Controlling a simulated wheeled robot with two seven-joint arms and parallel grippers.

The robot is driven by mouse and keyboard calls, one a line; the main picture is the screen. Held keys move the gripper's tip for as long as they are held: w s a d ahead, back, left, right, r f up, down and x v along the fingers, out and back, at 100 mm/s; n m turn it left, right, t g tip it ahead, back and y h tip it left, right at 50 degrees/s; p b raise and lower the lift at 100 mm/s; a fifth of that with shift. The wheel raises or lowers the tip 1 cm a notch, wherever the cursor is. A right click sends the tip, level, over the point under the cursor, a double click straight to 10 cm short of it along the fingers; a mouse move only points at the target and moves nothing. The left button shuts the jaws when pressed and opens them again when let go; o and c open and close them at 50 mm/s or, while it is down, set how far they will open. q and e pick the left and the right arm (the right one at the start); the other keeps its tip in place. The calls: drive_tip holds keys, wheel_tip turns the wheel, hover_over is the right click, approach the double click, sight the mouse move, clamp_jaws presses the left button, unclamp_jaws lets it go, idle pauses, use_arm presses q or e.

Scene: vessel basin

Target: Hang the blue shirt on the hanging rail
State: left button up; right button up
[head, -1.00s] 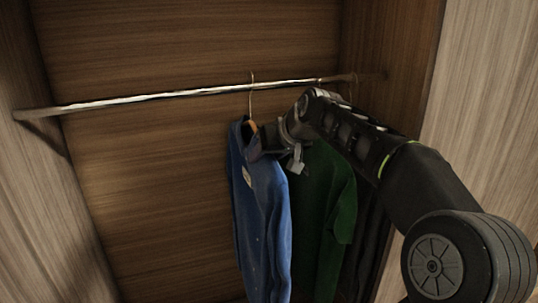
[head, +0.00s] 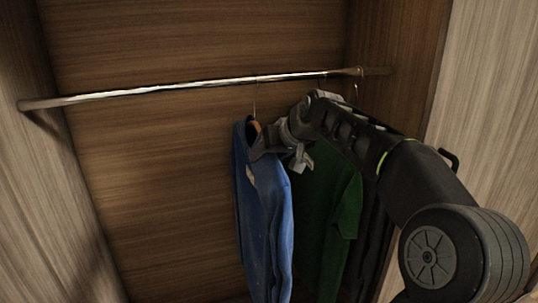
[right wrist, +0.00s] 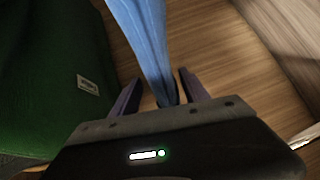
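The blue shirt (head: 262,215) hangs upright on a wooden hanger (head: 256,127) under the hanging rail (head: 170,87). The thin hook of its hanger reaches up to the rail; I cannot tell whether the rail bears it. My right gripper (head: 265,146) is at the shirt's right shoulder in the head view. In the right wrist view, the fingers of this gripper (right wrist: 158,92) stand apart on either side of the shirt (right wrist: 147,40), with gaps beside the cloth. My left gripper is not in view.
A green shirt (head: 325,210) hangs right of the blue one, partly behind my right arm, and shows close by in the right wrist view (right wrist: 45,80). Dark clothing (head: 368,240) hangs further right. The rail's left part is empty, between wooden closet walls.

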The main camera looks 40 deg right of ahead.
drive_tip(key=shift+o, duration=1.1)
drive_tip(key=shift+f, duration=0.1)
drive_tip(key=v, duration=0.7)
drive_tip(key=shift+s+r, duration=0.3)
